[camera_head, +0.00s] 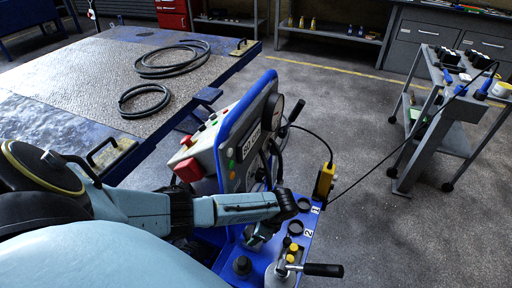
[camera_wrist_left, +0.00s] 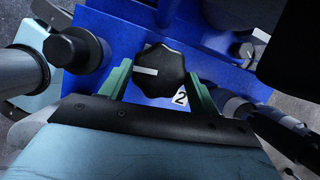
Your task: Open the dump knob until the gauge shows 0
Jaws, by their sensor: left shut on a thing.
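A black lobed knob (camera_wrist_left: 160,72) with a white pointer bar stands on the blue jack panel, beside a white label "2" (camera_wrist_left: 180,98). The green fingers of my left gripper (camera_wrist_left: 160,84) are on both sides of it, shut on it. The pointer bar lies roughly level in the wrist view. In the head view my left gripper (camera_head: 258,236) reaches down to the blue base, and its wrist hides the held knob. The round gauge (camera_head: 272,112) on the upright blue panel is seen nearly from the side, so its reading cannot be told.
Another black knob (camera_wrist_left: 72,48) stands left of the held one. A lever with a black grip (camera_head: 322,270) and a yellow pendant (camera_head: 324,180) are close by. A bench (camera_head: 60,85) with coiled hoses is at left, a grey trolley (camera_head: 450,130) at right.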

